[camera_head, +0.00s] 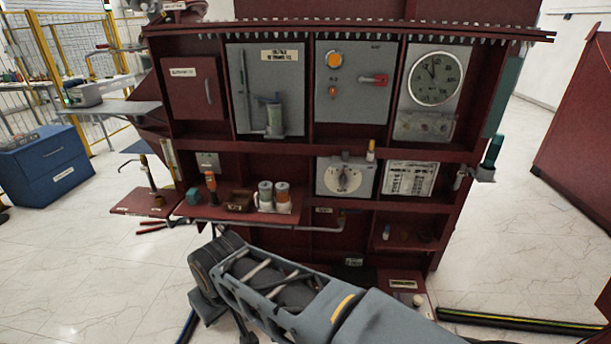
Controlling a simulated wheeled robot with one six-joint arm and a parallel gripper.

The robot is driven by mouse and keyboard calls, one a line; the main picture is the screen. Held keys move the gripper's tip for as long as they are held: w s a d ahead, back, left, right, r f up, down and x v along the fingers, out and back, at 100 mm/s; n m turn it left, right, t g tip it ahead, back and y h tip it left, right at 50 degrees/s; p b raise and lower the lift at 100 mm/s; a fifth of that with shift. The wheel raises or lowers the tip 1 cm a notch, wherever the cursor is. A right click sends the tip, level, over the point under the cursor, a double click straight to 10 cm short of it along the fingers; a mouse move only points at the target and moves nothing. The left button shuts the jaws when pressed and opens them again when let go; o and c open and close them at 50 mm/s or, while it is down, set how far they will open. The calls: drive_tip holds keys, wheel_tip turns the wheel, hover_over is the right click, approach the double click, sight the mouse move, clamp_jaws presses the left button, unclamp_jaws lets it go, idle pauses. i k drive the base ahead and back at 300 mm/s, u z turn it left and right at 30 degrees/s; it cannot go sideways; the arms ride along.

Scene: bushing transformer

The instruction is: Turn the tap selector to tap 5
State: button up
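The tap selector appears to be the round white dial with a knob (347,179) on a light grey plate, in the middle row of the dark red cabinet. Its markings are too small to read, so I cannot tell which tap it points to. My arm (290,290) crosses the lower middle of the view, in front of and below the cabinet. It bends at a dark joint at its left end. My gripper does not show, and nothing of mine touches the dial.
A shelf (240,212) with bottles and small parts juts out left of the dial. A grey pipe (290,227) runs below it. A printed chart (409,179) is right of the dial. A round gauge (435,78) and a red handle (374,79) are above. Floor is open left.

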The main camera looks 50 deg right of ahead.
sight(342, 178)
drive_tip(key=z, duration=0.15)
drive_tip(key=i, duration=0.75)
drive_tip(key=z, duration=1.05)
drive_tip(key=i, duration=0.4)
drive_tip(key=z, duration=0.35)
